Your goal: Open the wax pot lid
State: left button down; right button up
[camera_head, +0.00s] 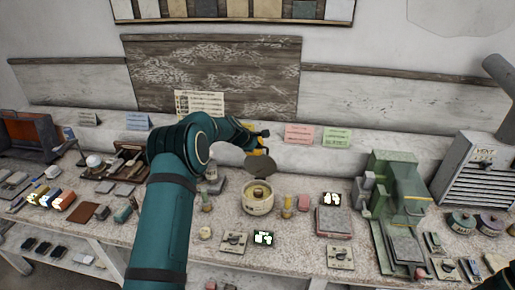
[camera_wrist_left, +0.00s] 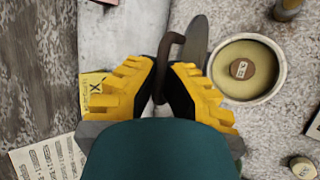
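The wax pot (camera_head: 257,203) is a round cream pot on the speckled bench. Its top is open, and in the left wrist view the pot (camera_wrist_left: 214,75) shows pale yellow wax with a brown labelled block in the middle. The lid (camera_head: 260,166), a dark grey disc, stands tilted up behind the pot; I cannot tell if its lower edge touches the rim. In the left wrist view the lid (camera_wrist_left: 195,38) shows nearly edge-on. My left gripper (camera_head: 258,138) has its yellow fingers (camera_wrist_left: 168,80) shut around the lid's dark curved handle (camera_wrist_left: 169,48).
A green machine (camera_head: 398,190) stands to the right, a grey vented box (camera_head: 478,172) beyond it. Small bottles and blocks crowd the bench around the pot. Cards lean at the back wall. Dark shapes at the lower right edge may be my right gripper.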

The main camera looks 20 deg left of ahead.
pick_arm(q)
jog(key=shift+d+r, duration=0.1)
jog(key=shift+r, duration=0.05)
jog(key=c, duration=1.1)
grip_release()
jog(key=shift+o, duration=0.2)
jog(key=v, duration=1.2)
